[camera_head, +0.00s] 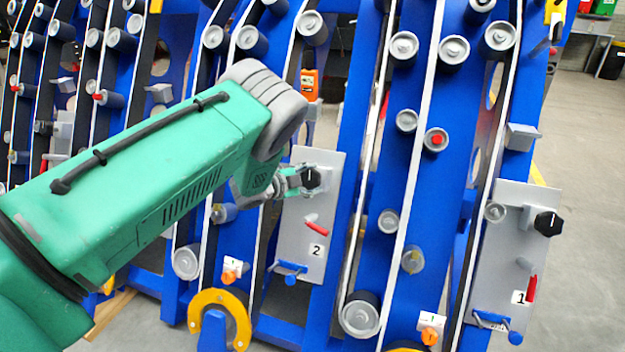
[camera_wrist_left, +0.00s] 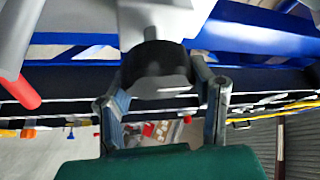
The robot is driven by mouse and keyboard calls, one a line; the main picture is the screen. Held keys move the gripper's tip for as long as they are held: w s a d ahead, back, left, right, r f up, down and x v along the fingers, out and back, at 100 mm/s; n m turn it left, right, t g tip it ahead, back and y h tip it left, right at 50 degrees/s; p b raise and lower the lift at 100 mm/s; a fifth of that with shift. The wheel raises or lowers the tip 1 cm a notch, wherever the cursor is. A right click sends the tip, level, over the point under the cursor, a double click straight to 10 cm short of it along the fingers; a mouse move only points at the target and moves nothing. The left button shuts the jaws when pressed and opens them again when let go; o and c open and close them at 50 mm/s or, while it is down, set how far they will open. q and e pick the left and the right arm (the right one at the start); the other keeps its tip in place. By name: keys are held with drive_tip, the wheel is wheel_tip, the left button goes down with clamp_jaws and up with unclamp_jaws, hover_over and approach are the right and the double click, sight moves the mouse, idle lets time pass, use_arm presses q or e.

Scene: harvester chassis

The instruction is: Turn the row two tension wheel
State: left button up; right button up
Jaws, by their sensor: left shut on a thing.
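The row two tension wheel (camera_head: 311,178) is a black knob with a white mark on the grey plate (camera_head: 322,220) labelled 2, near the middle of the head view. My left gripper (camera_head: 292,183) reaches it from the left and is shut on it. In the left wrist view the black wheel (camera_wrist_left: 157,70) sits between the two fingers of my left gripper (camera_wrist_left: 165,100). My right gripper is in neither view.
A red lever (camera_head: 316,227) and a blue handle (camera_head: 290,268) are on the same plate below the wheel. Another black wheel (camera_head: 547,223) is on the plate labelled 1 at the right. Blue frames with grey rollers surround the plates. Open floor (camera_head: 585,150) lies at the far right.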

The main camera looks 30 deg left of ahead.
use_arm(q)
drive_tip(key=shift+s+f, duration=0.1)
drive_tip(key=shift+f, duration=0.1)
drive_tip(key=o, duration=1.2)
drive_tip(key=shift+r, duration=0.1)
drive_tip(key=shift+c, duration=0.2)
drive_tip(key=shift+s, duration=0.15)
drive_tip(key=v, duration=1.1)
drive_tip(key=shift+s+a, duration=0.2)
drive_tip(key=shift+s, duration=0.05)
